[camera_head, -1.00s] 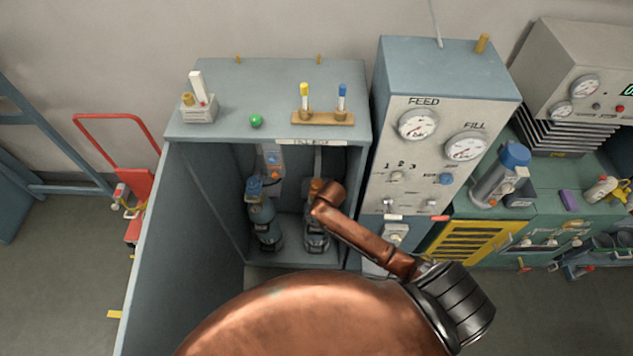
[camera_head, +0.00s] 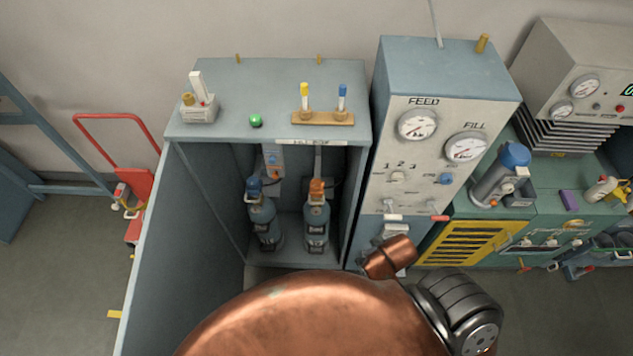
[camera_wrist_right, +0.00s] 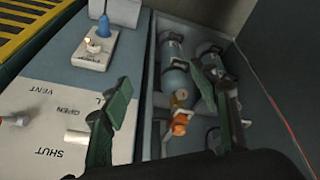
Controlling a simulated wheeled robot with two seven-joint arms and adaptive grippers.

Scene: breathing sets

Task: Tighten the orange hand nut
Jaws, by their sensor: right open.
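The orange hand nut (camera_head: 317,186) is at the top of the right-hand blue cylinder (camera_head: 316,226), which stands upright in the open grey cabinet. In the right wrist view the orange fitting (camera_wrist_right: 180,124) shows at the near end of its cylinder (camera_wrist_right: 175,68). My right gripper (camera_wrist_right: 165,100) is open, with two green fingers apart and nothing between them. The orange fitting appears between the fingers in that picture, but beyond them; I see no contact. In the head view only my right arm's copper and black links show, and its gripper is hidden. My left gripper is out of view.
A second cylinder with a blue top (camera_head: 254,187) stands at left in the cabinet. The cabinet walls (camera_head: 190,230) bound the space. The FEED/FILL gauge panel (camera_head: 405,160) stands close on the right. A rack with yellow and blue-capped pieces (camera_head: 323,118) sits on top.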

